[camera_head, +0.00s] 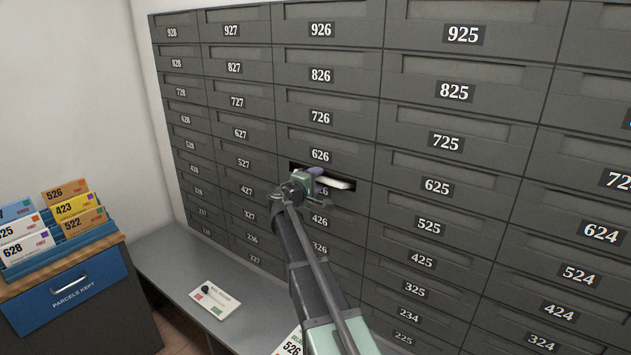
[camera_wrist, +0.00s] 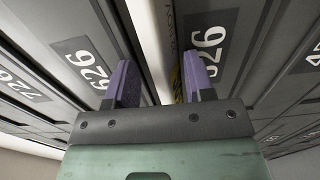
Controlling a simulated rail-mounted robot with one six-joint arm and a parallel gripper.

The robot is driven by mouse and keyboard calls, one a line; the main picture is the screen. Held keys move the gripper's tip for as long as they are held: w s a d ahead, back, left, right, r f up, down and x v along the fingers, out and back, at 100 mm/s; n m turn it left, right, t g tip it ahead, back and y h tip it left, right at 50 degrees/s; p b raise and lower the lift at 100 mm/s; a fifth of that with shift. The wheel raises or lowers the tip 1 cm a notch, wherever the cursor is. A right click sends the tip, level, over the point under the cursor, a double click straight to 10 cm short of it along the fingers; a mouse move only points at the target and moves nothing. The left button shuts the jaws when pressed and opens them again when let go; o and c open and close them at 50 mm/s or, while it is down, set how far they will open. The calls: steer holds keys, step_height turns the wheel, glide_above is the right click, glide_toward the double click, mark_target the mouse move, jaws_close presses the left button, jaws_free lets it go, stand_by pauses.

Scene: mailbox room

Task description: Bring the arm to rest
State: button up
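My gripper (camera_head: 314,180) is at the mail slot below the 626 label, in the middle of the box wall. A white, flat letter-like item (camera_head: 338,184) sticks out of that slot to the right of the fingers. In the wrist view, the two purple fingers (camera_wrist: 160,80) stand apart. The white item (camera_wrist: 152,45) shows edge-on as a long strip between them, with visible space at its sides. The slot's label, ending in 26, is partly hidden by my gripper in the head view; in the wrist view a 526 label (camera_wrist: 208,50) shows beside the right finger.
The grey numbered mailbox wall (camera_head: 415,210) fills the view around my gripper. A grey ledge (camera_head: 175,275) below holds a white card (camera_head: 215,299) and a paper marked 526 (camera_head: 290,343). A blue rack (camera_head: 48,252) of several letters stands on a cabinet (camera_head: 70,290) at left.

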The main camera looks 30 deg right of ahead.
stand_by(0.4)
steer(key=v, duration=0.9)
stand_by(0.5)
jaws_close()
stand_by(0.8)
stand_by(0.5)
